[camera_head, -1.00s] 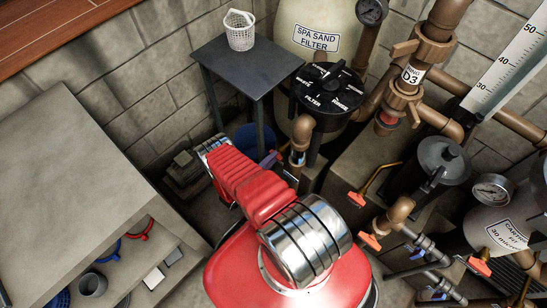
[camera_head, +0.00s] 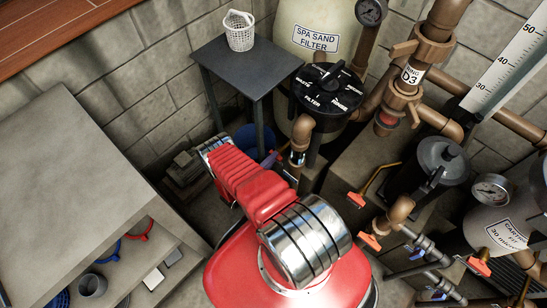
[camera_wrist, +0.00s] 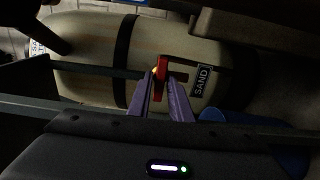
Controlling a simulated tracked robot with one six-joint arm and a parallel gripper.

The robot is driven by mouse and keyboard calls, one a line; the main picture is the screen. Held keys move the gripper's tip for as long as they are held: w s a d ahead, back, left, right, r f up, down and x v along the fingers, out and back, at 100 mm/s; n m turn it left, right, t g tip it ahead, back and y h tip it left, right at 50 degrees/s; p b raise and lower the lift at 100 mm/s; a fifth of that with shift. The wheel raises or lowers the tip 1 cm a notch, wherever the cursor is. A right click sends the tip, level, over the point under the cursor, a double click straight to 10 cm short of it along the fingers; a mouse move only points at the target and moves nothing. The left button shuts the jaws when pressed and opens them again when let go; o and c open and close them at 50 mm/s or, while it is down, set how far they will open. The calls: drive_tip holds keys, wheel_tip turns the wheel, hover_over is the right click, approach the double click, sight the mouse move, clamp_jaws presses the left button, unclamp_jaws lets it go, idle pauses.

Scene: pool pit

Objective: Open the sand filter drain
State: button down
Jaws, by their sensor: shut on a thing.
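The spa sand filter (camera_head: 335,50) is a cream tank with a black valve head, at the top middle of the head view. In the wrist view the tank (camera_wrist: 92,60) appears sideways, with a dark strap and a "SAND" label. A small red drain handle (camera_wrist: 162,66) stands in front of it. My gripper (camera_wrist: 160,84) has purple fingers shut on this red handle, one on each side. The valve body behind the handle is mostly hidden by the fingers. In the head view my arm hides the handle, and only a bit of purple finger shows.
A dark side table (camera_head: 240,62) with a white basket (camera_head: 240,30) stands above the drain area; its legs are close to my arm. A blue bucket (camera_head: 247,138) sits by the tank. Brown pipes (camera_head: 409,75) and several red-handled valves crowd the right.

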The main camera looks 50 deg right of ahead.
drive_tip(key=shift+f, duration=0.15)
drive_tip(key=n, duration=1.8)
drive_tip(key=shift+n, duration=0.3)
idle(0.3)
idle(0.5)
drive_tip(key=c, duration=1.7)
unclamp_jaws()
drive_tip(key=shift+s+a, duration=0.1)
drive_tip(key=shift+a, duration=3.4)
